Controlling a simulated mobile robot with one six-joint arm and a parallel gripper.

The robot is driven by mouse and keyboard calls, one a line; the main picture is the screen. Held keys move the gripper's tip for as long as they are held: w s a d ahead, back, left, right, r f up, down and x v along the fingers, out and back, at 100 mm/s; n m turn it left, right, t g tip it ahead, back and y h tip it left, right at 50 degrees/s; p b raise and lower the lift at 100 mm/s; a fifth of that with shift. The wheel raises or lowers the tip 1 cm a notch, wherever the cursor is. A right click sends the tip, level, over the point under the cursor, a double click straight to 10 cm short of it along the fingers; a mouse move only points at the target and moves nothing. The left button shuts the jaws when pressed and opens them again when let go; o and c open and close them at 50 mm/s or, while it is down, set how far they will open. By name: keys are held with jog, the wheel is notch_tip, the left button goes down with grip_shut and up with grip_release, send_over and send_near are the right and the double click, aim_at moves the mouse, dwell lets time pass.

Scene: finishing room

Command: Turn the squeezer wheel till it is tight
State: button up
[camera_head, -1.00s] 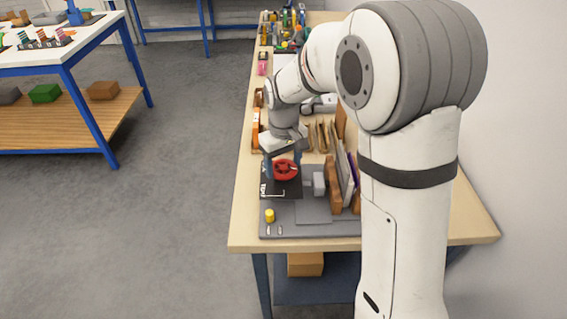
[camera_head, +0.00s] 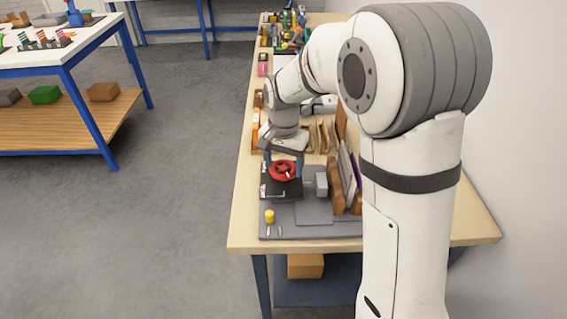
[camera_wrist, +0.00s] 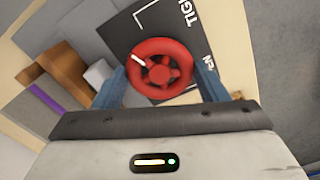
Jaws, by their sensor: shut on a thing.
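The red squeezer wheel (camera_head: 283,171) sits on top of the black squeezer plate (camera_head: 283,190) on the workbench. In the wrist view the wheel (camera_wrist: 160,69) shows its spokes, a hub and a white mark at its upper left. My gripper (camera_head: 283,165) is over the wheel, with a blue finger on each side. In the wrist view my gripper (camera_wrist: 161,82) is shut on the wheel's rim.
A grey block (camera_head: 321,184) and brown wooden pieces (camera_head: 337,198) stand close at the right. A yellow cylinder (camera_head: 269,216) stands on the grey mat (camera_head: 312,228) in front. Orange items (camera_head: 256,132) lie along the bench's left edge.

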aim_at(283, 167)
jog(key=shift+m, duration=2.1)
jog(key=o, duration=1)
jog(key=shift+r, duration=3.95)
